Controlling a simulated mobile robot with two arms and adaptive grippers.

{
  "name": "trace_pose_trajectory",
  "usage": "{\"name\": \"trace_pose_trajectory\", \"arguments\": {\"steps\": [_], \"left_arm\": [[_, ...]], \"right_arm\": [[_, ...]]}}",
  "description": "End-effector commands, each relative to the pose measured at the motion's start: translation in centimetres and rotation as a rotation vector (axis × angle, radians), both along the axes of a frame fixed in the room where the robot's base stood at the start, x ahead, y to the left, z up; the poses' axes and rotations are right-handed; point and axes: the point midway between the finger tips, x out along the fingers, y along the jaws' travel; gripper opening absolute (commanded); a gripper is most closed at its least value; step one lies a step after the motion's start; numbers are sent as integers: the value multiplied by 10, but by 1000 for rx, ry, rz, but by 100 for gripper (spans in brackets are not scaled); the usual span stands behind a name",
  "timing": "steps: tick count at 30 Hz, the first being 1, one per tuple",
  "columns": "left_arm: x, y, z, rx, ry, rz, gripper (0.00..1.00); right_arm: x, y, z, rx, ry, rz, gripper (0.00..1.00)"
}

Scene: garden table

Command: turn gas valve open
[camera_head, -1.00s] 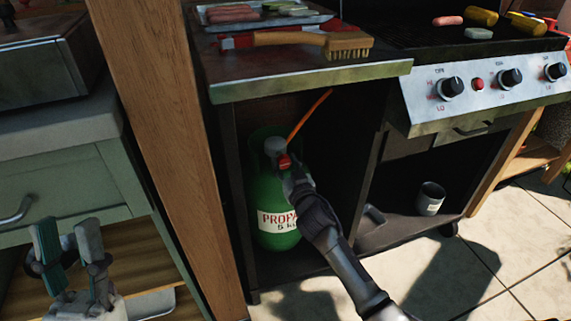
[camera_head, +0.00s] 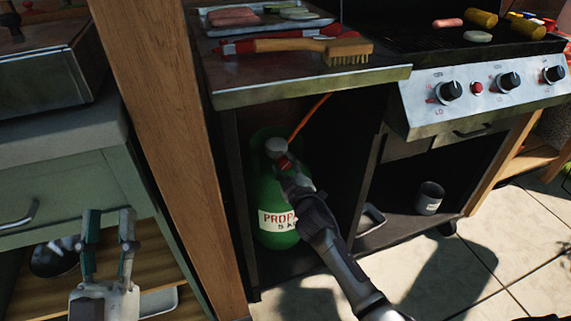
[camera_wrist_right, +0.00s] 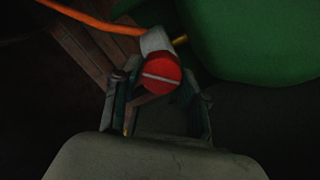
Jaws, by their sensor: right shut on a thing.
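The green propane bottle (camera_head: 262,192) stands upright in the open cabinet under the grill's side shelf. Its red round gas valve (camera_head: 284,161) is near the top, beside a grey fitting (camera_head: 275,146). My right gripper (camera_head: 287,170) reaches into the cabinet and is shut on the valve; its tips are dark and partly hidden in the head view. In the right wrist view the valve (camera_wrist_right: 160,75) shows a pale bar lying nearly level, slightly tilted, between the finger ends. My left gripper (camera_head: 108,222) is open and empty, in front of the green cabinet at the left.
An orange hose (camera_head: 310,117) runs up from the fitting. A wooden post (camera_head: 165,150) stands left of the cabinet. The shelf (camera_head: 310,85) above holds a brush (camera_head: 315,46) and a tray (camera_head: 270,20). A grey cup (camera_head: 430,197) stands in the right compartment.

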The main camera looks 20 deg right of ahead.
Motion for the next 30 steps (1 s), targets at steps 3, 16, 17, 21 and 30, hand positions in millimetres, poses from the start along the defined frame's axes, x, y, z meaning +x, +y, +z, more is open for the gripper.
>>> {"name": "trace_pose_trajectory", "arguments": {"steps": [3,16,17,21,30], "left_arm": [[3,0,-3,7,24,1,40],[7,-1,-10,20,68,4,40],[7,-1,-10,20,69,4,40],[8,-1,-10,21,72,4,40],[8,-1,-11,22,76,4,40]], "right_arm": [[0,0,-1,-110,-2,0,8],[0,2,-2,-455,-14,1,8],[0,2,-2,-473,-15,1,8],[0,2,-3,-538,-17,1,8],[0,1,-3,-603,-18,1,8]]}}
